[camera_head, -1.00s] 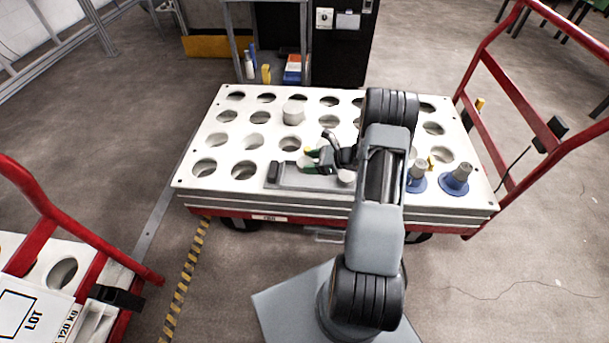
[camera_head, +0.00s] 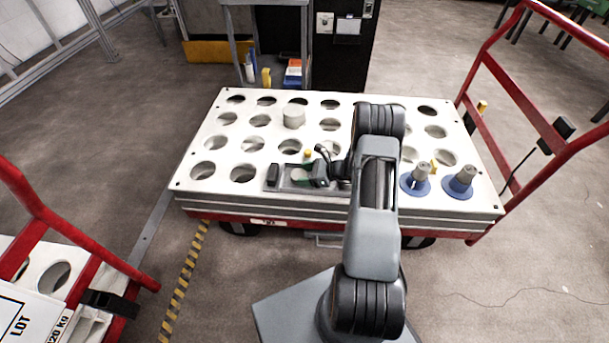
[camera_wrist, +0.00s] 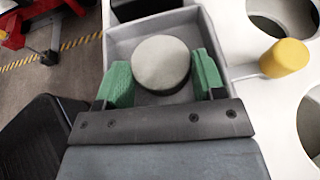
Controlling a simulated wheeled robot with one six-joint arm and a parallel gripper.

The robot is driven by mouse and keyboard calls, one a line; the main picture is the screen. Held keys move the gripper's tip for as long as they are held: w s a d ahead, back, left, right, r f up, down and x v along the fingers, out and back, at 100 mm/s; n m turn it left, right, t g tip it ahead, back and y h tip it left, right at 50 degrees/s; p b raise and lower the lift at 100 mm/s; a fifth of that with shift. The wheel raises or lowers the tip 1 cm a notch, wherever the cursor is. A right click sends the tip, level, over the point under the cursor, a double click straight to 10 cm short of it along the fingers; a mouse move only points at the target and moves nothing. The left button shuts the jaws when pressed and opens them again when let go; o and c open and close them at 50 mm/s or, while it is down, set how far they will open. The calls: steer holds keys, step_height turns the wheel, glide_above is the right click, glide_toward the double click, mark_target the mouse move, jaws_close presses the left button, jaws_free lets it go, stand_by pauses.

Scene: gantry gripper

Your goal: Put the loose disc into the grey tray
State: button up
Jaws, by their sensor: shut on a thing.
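The loose disc (camera_wrist: 160,66) is a short, pale grey round piece with a darker side. In the wrist view it sits between the two green fingers of my gripper (camera_wrist: 160,75), which is shut on it. The disc is within the walls of the grey tray (camera_wrist: 124,44); whether it touches the tray floor cannot be told. In the head view my gripper (camera_head: 312,176) is low over the tray (camera_head: 275,188), at the front edge of the white plate. My gripper hides much of the disc there.
The white plate (camera_head: 205,150) has rows of round holes. A pale cylinder (camera_head: 293,117) stands further back. A yellow knob (camera_wrist: 286,58) is beside the tray. Two blue-based pieces (camera_head: 416,180) (camera_head: 461,182) stand to the right, near a red cart rail (camera_head: 520,100).

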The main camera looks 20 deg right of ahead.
steer(key=shift+f, duration=0.2)
steer(key=o, duration=0.8)
steer(key=shift+c, duration=0.2)
steer(key=shift+r, duration=0.1)
